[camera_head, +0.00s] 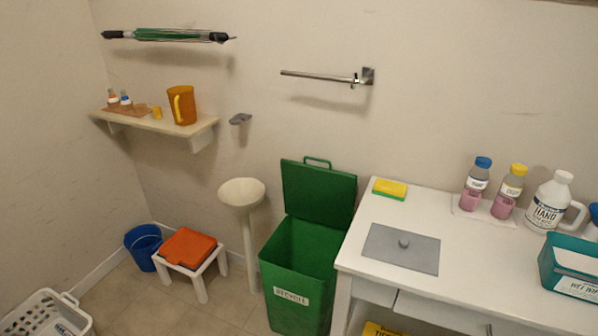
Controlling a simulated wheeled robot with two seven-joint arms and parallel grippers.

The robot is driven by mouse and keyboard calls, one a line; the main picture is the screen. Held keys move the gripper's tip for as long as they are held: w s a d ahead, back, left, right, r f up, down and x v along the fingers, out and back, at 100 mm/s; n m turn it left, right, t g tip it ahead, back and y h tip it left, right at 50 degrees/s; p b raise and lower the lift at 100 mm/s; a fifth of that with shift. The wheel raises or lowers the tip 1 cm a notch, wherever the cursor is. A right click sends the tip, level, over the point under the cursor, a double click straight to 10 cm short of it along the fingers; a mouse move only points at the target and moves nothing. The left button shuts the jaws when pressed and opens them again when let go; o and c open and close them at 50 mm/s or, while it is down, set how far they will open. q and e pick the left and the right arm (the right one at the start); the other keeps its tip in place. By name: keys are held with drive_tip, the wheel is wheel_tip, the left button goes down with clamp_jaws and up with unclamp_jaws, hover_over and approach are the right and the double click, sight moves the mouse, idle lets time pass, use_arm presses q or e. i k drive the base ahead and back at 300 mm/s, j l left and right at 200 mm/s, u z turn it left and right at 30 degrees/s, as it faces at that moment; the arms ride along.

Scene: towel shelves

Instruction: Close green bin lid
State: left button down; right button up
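The green bin (290,278) stands on the floor to the left of the white table, with a white label reading "RECYCLE" on its front. Its green lid (319,194) is open, tilted up at the back near the wall, with a handle along its top edge. The bin's opening faces up and no contents are visible in it. Neither of my grippers shows in the head view.
The white table (406,215) closely borders the bin's right side and bears a sponge (390,189), a grey plate and bottles. A white pedestal (242,193) and a small stool (201,272) with an orange item stand left. Floor in front is partly clear.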

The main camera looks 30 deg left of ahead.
sight(319, 196)
drive_tip(key=i+j, duration=0.2)
drive_tip(key=j, duration=0.15)
drive_tip(key=i+j+z, duration=0.1)
drive_tip(key=j, duration=0.3)
drive_tip(key=i+j+z, duration=0.1)
drive_tip(key=i+j, duration=0.3)
drive_tip(key=j, duration=0.35)
drive_tip(key=i+j+z, duration=0.1)
drive_tip(key=j, duration=0.3)
drive_tip(key=i+j, duration=0.15)
drive_tip(key=j, duration=0.25)
drive_tip(key=i+j+z, duration=0.15)
drive_tip(key=j, duration=0.25)
drive_tip(key=i+j, duration=0.15)
drive_tip(key=j, duration=0.25)
